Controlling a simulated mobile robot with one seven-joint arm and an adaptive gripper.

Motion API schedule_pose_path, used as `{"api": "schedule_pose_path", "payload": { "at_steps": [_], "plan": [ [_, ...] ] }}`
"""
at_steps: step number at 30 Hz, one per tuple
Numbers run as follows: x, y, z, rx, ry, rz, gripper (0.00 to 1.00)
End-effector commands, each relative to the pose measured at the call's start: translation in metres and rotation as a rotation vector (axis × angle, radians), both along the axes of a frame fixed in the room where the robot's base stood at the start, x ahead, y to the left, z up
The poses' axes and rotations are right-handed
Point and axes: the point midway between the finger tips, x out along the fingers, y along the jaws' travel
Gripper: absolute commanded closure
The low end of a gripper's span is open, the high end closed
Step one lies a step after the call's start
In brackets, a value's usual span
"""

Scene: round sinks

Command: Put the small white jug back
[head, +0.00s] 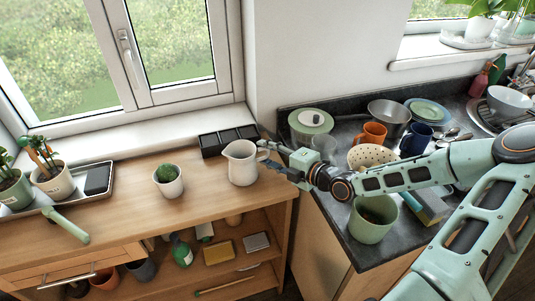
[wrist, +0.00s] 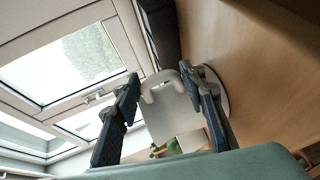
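The small white jug (head: 242,165) stands upright on the wooden worktop (head: 125,208), near its right end, with its handle towards my gripper. My gripper (head: 266,155) reaches in from the right at the height of the jug's handle. In the wrist view the jug (wrist: 178,112) shows between the two dark fingers of my gripper (wrist: 162,78). The fingers are spread wide, one on each side of the handle (wrist: 161,78), with gaps to it. I cannot tell whether either finger touches the jug.
A black divided box (head: 228,140) stands behind the jug against the wall. A potted cactus (head: 168,181) stands to its left. The dark counter (head: 335,238) at right is crowded with a green pot (head: 372,222), a colander (head: 371,156) and mugs. The worktop's front middle is clear.

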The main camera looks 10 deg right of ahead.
Motion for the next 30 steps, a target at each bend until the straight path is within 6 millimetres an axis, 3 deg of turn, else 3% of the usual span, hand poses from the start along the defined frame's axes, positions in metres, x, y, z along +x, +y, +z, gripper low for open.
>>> {"api": "schedule_pose_path", "payload": {
  "at_steps": [4, 16, 30],
  "plan": [
    [0.0, 0.0, 0.001, 0.0, 0.0, 0.0, 0.44],
    [-0.006, -0.007, 0.002, -0.003, 0.001, -0.003, 0.44],
    [-0.072, -0.059, 0.022, -0.004, 0.0, -0.003, 0.44]
  ]
}}
